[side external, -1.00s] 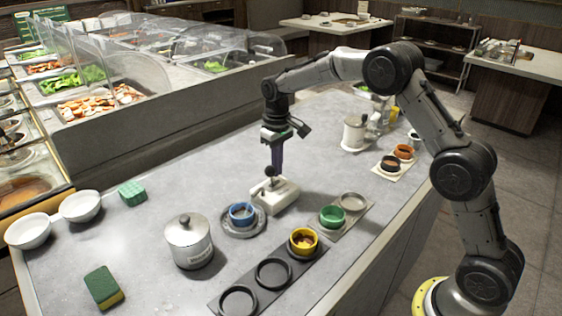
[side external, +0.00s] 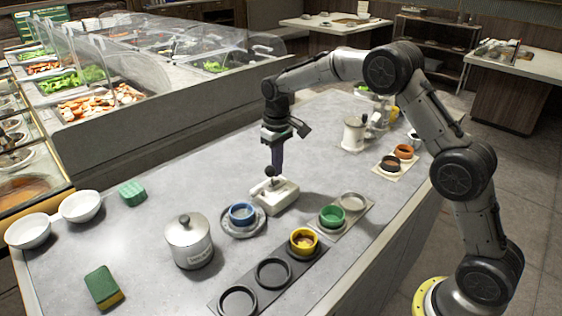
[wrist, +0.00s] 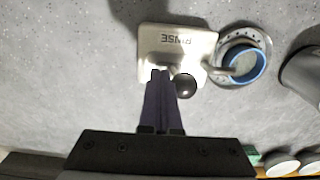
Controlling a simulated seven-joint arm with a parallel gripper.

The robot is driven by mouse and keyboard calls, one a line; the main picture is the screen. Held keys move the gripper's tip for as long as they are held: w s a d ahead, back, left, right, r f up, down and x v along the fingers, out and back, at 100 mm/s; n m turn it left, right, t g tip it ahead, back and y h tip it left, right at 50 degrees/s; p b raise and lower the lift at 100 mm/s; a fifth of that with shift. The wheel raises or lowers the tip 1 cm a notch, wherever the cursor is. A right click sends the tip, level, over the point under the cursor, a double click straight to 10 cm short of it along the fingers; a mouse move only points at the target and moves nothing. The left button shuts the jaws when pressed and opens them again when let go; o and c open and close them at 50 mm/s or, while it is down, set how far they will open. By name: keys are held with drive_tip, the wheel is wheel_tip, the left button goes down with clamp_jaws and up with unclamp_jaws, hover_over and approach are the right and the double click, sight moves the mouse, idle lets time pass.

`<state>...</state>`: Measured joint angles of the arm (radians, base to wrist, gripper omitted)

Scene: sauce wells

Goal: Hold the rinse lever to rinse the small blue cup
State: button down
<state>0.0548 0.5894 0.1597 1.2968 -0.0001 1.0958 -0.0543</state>
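The small blue cup (side external: 242,214) stands upright on a round grey drain grate (side external: 257,228), beside the white rinse base (side external: 283,199). In the wrist view the blue cup (wrist: 245,64) sits under the end of a spout, and the base (wrist: 150,39) reads RINSE. The dark round knob of the rinse lever (wrist: 186,86) is just right of my fingertips. My gripper (wrist: 162,72) points down over the base with its fingers together and nothing visible between them. Whether the fingertips touch the lever is hard to tell.
A lidded metal pot (side external: 190,243) stands left of the grate. A yellow cup (side external: 303,241) sits in a dark well tray (side external: 256,291), and a green cup (side external: 332,216) in a grey one. A sponge (side external: 103,287) lies front left.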

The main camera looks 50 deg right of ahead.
drive_tip(key=shift+d, duration=2.5)
wheel_tip(320, 180, up, 8)
drive_tip(key=shift+a, duration=0.1)
